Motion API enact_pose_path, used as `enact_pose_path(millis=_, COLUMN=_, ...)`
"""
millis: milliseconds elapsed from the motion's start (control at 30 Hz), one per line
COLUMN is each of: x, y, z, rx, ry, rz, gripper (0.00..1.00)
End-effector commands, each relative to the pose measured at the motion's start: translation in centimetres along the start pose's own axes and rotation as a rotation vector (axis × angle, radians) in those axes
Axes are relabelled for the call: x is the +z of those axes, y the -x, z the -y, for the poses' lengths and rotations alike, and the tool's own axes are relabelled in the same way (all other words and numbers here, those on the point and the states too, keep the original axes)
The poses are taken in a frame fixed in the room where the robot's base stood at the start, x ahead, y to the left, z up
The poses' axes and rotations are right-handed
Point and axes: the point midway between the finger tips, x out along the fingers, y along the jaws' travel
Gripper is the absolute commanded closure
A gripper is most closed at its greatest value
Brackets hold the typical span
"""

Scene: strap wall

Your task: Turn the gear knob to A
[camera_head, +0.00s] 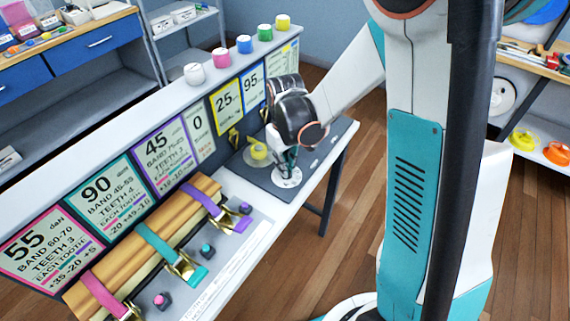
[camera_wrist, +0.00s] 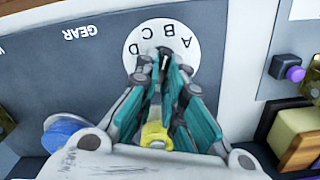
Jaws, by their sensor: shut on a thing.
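A round white dial (camera_wrist: 132,50) lettered A, B, C and D lies on a dark panel. I cannot tell which letter the knob points to. The word GEAR (camera_wrist: 80,31) is printed on the panel left of the dial.
A yellow-topped knob (camera_head: 258,151) stands left of my gripper on the panel. Colored straps (camera_head: 155,243) with buckles cross a tan roll further left. Number cards (camera_head: 165,147) line the sloped board behind. Colored jars (camera_head: 221,58) stand on its ledge.

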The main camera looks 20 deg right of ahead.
Motion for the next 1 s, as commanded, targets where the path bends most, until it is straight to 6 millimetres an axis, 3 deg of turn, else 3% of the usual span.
enact_pose_path(millis=1000, x=0.17, y=0.02, z=-0.54, rx=0.000, ry=-0.624, rz=0.000, gripper=1.00)
